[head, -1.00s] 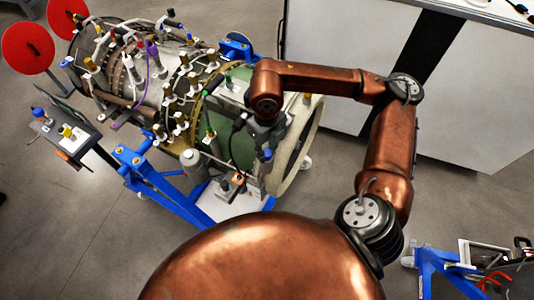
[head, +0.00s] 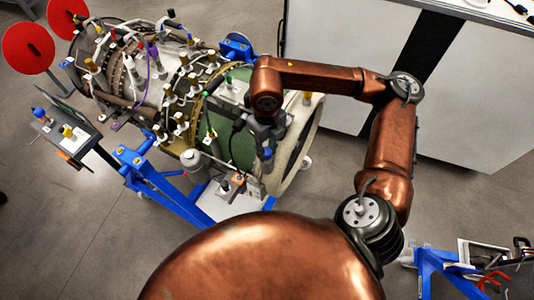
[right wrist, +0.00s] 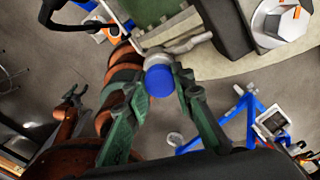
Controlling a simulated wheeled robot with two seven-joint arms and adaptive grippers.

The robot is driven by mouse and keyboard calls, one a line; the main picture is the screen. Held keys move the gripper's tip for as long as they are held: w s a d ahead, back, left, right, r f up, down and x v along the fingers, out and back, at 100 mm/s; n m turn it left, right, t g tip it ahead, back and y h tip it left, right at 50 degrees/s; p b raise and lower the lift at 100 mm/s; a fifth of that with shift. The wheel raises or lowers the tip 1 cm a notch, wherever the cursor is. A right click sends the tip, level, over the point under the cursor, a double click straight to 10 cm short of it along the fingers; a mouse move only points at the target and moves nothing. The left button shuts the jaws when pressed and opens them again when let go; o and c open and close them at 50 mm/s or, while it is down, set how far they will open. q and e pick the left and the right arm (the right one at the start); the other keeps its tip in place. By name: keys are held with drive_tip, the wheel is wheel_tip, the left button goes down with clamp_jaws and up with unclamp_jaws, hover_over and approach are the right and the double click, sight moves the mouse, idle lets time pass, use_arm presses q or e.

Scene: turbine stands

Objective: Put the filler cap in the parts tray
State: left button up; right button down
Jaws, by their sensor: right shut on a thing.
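A blue-ended cap (right wrist: 159,80), which looks like the filler cap, sits between the green fingers of my right gripper (right wrist: 160,92). A grey rounded fitting with a bent metal rod is right behind it; I cannot tell whether the cap is joined to it. In the head view the blue end (head: 267,154) shows below my right gripper (head: 262,136), beside the turbine's near end. My right gripper is shut on it. A white tray (head: 222,204), perhaps the parts tray, lies low on the blue stand. My left gripper (right wrist: 72,96) shows small and dark in the right wrist view.
The turbine (head: 150,75), full of pipes and coloured fittings, lies on a blue stand (head: 160,185). A grey side shelf (head: 50,135) holds small parts at the left. A white cabinet (head: 330,80) stands behind. Another blue stand (head: 430,268) is at lower right.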

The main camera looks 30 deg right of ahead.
drive_tip(key=shift+r, duration=0.2)
drive_tip(key=shift+r, duration=0.75)
